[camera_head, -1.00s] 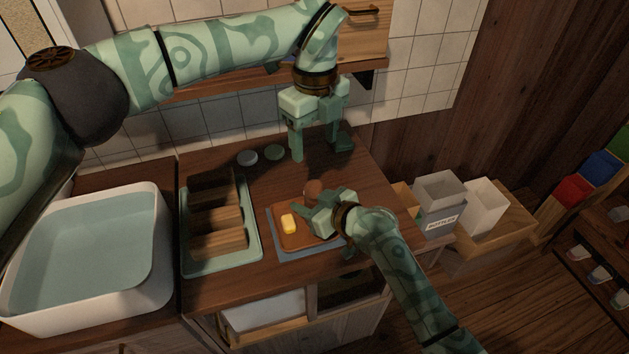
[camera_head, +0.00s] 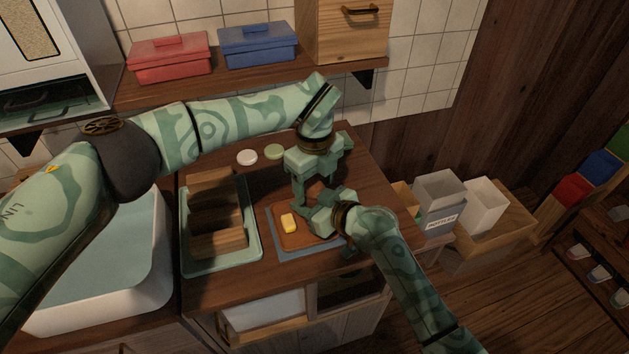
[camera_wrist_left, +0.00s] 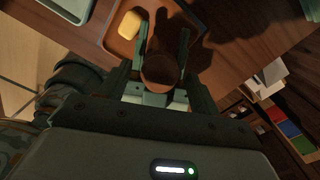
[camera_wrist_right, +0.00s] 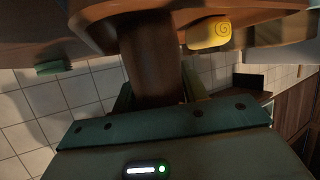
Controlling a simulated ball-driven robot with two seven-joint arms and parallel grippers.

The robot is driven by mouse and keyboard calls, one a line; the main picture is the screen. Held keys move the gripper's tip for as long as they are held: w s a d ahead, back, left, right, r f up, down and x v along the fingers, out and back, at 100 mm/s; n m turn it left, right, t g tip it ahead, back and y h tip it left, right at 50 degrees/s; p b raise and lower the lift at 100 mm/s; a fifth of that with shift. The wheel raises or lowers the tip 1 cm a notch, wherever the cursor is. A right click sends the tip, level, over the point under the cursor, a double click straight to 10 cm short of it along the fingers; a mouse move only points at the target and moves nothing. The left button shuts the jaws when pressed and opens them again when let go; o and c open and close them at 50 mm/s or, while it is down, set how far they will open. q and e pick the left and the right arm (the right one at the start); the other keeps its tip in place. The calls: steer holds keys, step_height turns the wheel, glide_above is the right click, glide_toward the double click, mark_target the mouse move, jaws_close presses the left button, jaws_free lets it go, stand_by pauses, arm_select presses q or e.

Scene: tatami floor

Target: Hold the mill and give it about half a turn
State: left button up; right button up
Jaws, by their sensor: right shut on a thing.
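The mill is a brown wooden cylinder. In the head view the grippers hide it almost wholly. My right gripper (camera_head: 318,211) comes in from the right, low over the brown board (camera_head: 291,240), and is shut on the mill body, which shows in the right wrist view (camera_wrist_right: 150,62). My left gripper (camera_head: 315,188) points down from above with its fingers apart. In the left wrist view the round mill top (camera_wrist_left: 160,72) lies between those open fingers (camera_wrist_left: 162,50). I cannot tell whether they touch it.
A yellow block (camera_head: 289,224) lies on the board beside the mill. A tray with wooden slots (camera_head: 252,262) stands left of it, then a white basin (camera_head: 100,310). Two small round lids (camera_head: 246,158) lie behind. Open bins (camera_head: 440,195) stand to the right.

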mark_target(315, 183)
arm_select(q)
steer(key=c, duration=0.9)
steer(key=shift+m, duration=1.6)
steer(key=o, duration=1)
steer(key=shift+c, duration=0.2)
step_height(315, 183, up, 12)
